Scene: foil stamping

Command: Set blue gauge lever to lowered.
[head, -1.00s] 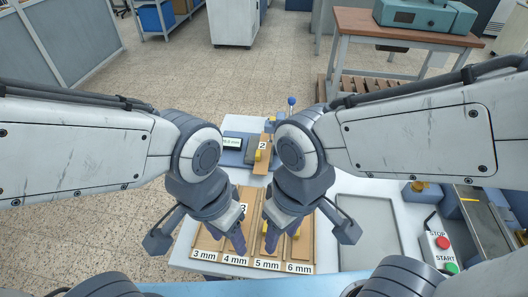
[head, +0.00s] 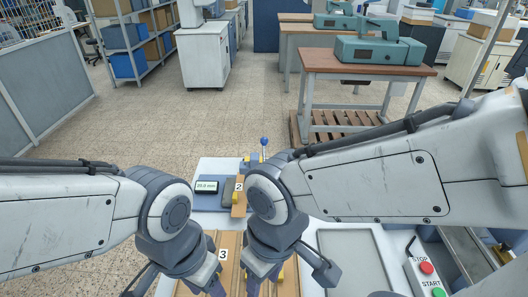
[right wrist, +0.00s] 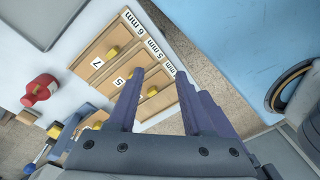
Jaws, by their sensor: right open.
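The gauge lever, a blue ball knob (head: 264,141) on a thin stem, stands upright at the back of the gauge, beyond my right wrist. The gauge display (head: 206,187) appears to read 20.0 mm. A wooden piece marked 2 (head: 238,186) lies at the gauge, partly hidden by my right arm. A blue ball (right wrist: 29,169), likely the same knob, shows at the lower left of the right wrist view. My right gripper (right wrist: 158,78) is open and empty above the wooden tray, apart from the lever. My left gripper (head: 217,286) is over the tray, its tips cut off.
The wooden tray (right wrist: 97,50) holds numbered pieces with yellow knobs in slots labelled by thickness. A grey shallow tray (head: 350,250) lies to the right. A STOP/START box (head: 426,270) stands at the right edge.

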